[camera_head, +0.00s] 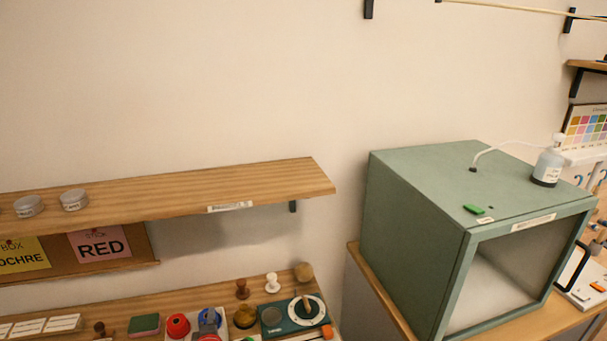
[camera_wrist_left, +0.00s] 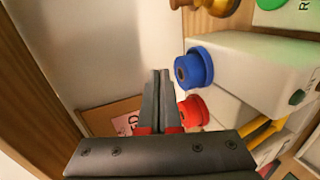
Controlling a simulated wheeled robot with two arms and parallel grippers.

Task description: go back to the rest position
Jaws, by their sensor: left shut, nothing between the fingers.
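My left gripper (camera_wrist_left: 163,78) shows in the left wrist view, its two dark fingers closed together with nothing between them. The fingertips look apart from both, against the pale wall. In the head view the red cap (camera_head: 178,325) and the blue cap (camera_head: 209,317) are at the bottom edge, where a small dark part beside the blue cap may be my left gripper. My right gripper is in neither view.
A wooden shelf (camera_head: 270,182) with two tins (camera_head: 74,199) overhangs the bench. OCHRE and RED signs (camera_head: 99,243) hang below it. A green open-fronted cabinet (camera_head: 415,225) stands right, with a bottle (camera_head: 548,166) on top. Stampers and a round dial device (camera_head: 306,308) stand on the bench.

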